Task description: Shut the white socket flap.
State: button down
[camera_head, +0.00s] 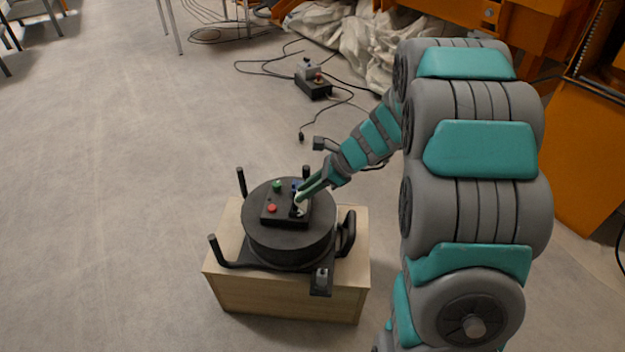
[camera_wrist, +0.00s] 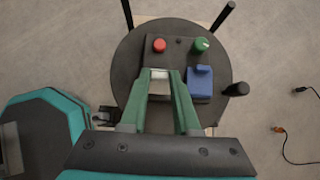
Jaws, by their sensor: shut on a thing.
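The white socket flap (camera_wrist: 160,74) shows as a small pale piece between my fingertips in the wrist view. It sits on the black control box (camera_head: 268,218) on top of the round black drum (camera_head: 285,248). My gripper (camera_head: 299,207) reaches down onto the box from the upper right in the head view. In the wrist view the two green fingers of my gripper (camera_wrist: 163,76) stand on either side of the flap and are shut on it. The fingers hide much of the flap and its socket. I cannot tell the flap's exact angle.
A red button (camera_wrist: 159,45), a green knob (camera_wrist: 201,45) and a blue socket cover (camera_wrist: 200,83) sit close by on the box. Black posts (camera_head: 241,182) rise around the drum. The drum stands on a wooden crate (camera_head: 285,300). Open floor lies left.

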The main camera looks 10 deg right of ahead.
jog(key=a+h, duration=0.1)
jog(key=a+g+h, duration=0.1)
jog(key=h, duration=0.1)
jog(key=w+a+h, duration=0.1)
jog(key=h, duration=0.1)
jog(key=shift+w+f+g, duration=0.1)
jog(key=shift+f+g, duration=0.2)
jog(key=shift+g, duration=0.1)
jog(key=h, duration=0.1)
jog(key=a+h, duration=0.1)
jog(key=f+g+h, duration=0.1)
jog(key=shift+w+a, duration=0.15)
jog(key=shift+w, duration=0.1)
jog(key=shift+a+f+g+h, duration=0.3)
jog(key=shift+f+g+h, duration=0.15)
jog(key=shift+h, duration=0.45)
jog(key=shift+f, duration=0.1)
jog(key=c, duration=0.6)
grip_release()
jog(key=shift+c, duration=0.2)
